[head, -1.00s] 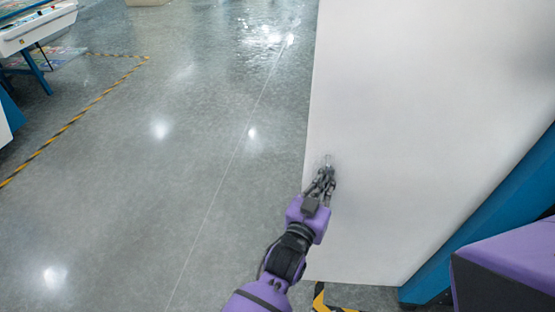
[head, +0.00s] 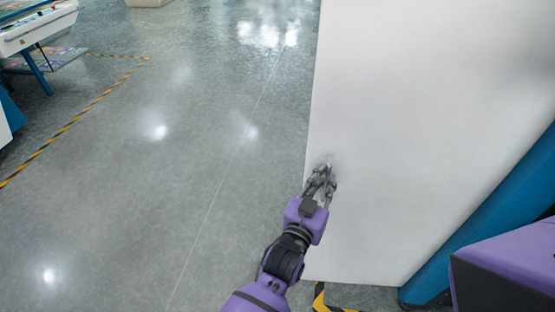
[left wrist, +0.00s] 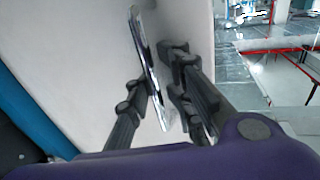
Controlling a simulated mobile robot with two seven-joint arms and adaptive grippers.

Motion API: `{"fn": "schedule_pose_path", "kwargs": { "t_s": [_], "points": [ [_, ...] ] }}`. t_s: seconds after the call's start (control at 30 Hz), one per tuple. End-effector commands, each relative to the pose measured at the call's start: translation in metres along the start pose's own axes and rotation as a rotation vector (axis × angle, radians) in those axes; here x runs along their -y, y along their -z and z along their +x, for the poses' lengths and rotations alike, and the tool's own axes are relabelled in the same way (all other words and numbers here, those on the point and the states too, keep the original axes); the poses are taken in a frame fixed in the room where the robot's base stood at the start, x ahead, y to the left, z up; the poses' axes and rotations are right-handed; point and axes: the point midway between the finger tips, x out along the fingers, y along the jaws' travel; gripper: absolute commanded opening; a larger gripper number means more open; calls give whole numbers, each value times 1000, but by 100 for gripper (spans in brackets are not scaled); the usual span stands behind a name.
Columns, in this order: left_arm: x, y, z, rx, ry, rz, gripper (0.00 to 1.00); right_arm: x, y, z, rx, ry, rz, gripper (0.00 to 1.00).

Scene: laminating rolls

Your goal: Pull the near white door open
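The near white door (head: 420,120) fills the right half of the head view. It is a tall plain panel hinged beside a blue frame (head: 480,220). My left gripper (head: 326,172) is at the door's left part, close to its free edge. In the left wrist view a thin shiny metal handle (left wrist: 146,50) stands off the door face (left wrist: 85,50). The fingers of my left gripper (left wrist: 160,85) lie on both sides of the handle and appear closed on it. The handle is mostly hidden by the fingers in the head view. My right gripper is not in view.
Open grey floor (head: 200,160) lies left of the door. Yellow-black tape (head: 90,108) marks the floor farther left. A white and blue machine or table (head: 38,30) stands at the upper left. More tape (head: 322,300) lies by the door's bottom edge.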

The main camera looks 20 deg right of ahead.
Motion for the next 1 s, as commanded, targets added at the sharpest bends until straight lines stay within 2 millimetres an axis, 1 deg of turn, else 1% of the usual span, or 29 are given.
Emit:
{"fn": "schedule_pose_path", "kwargs": {
  "t_s": [0.07, 0.13, 0.27, 0.37, 0.6, 0.7, 0.83, 1.0],
  "points": [
    [-1, 0, 0, 0, -1, -1, 17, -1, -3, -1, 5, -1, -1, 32],
    [-1, 0, -1, 1, -1, -1, 17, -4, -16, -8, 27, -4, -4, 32],
    [-1, -1, -10, 1, -1, -1, 17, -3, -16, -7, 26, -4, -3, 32],
    [-1, -1, -28, 2, -1, -1, 17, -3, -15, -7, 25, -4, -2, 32],
    [-1, -1, -80, 2, 0, -1, 17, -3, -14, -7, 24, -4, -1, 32],
    [0, -1, -98, 2, 0, -1, 17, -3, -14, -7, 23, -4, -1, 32],
    [0, 0, -113, 1, 1, 0, 17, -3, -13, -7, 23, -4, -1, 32],
    [0, 0, -120, 1, 0, 0, 17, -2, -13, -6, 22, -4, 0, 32]
  ]
}}
